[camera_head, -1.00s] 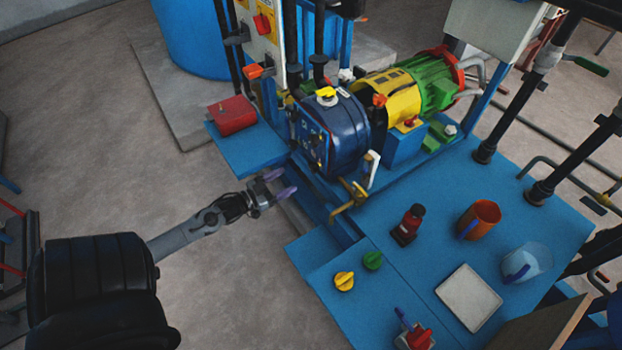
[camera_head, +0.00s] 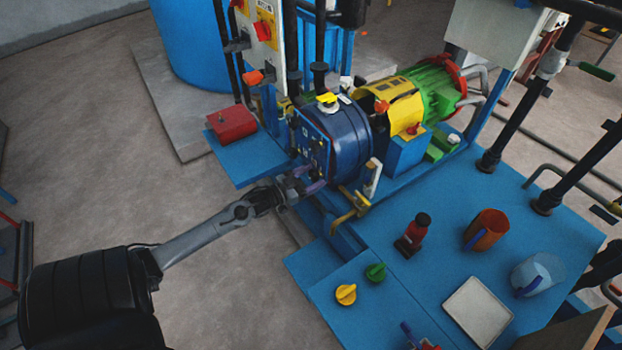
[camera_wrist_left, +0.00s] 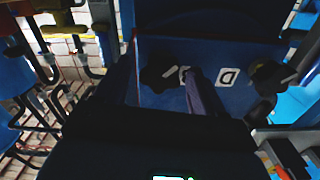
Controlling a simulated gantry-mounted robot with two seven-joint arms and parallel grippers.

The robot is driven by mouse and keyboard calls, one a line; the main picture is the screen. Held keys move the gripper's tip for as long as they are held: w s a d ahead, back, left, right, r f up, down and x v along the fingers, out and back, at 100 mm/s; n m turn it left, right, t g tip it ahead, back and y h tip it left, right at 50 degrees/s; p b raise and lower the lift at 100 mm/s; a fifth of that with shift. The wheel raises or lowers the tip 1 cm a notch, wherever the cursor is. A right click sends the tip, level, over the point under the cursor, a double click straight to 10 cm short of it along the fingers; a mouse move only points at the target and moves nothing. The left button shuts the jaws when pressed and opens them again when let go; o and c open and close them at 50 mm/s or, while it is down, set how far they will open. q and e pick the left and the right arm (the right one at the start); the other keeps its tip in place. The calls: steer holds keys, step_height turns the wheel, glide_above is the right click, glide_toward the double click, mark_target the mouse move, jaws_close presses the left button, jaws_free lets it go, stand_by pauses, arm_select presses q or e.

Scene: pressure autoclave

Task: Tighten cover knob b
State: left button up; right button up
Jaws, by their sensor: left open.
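The blue drum-shaped vessel (camera_head: 345,135) has a flat blue cover (camera_head: 312,142) on its left face, with several small dark knobs and pale labels. The labels are too small to read in the head view. In the left wrist view, one dark knob (camera_wrist_left: 160,78) sits left of a purple finger, beside a partly hidden label. Another dark knob (camera_wrist_left: 270,76) sits right of a label reading D (camera_wrist_left: 229,77). I cannot tell which is knob b. My left gripper (camera_head: 309,179) is open, its purple fingers at the cover's lower edge; contact is unclear. My right gripper is not visible.
A yellow bent handle (camera_head: 350,205) and a white lever (camera_head: 373,177) stand just right of the gripper. A red box (camera_head: 232,119) is on the blue ledge at left.

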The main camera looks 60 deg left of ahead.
arm_select(q)
steer(key=c, duration=1.1)
steer(key=shift+o, duration=0.2)
steer(key=shift+w, duration=0.1)
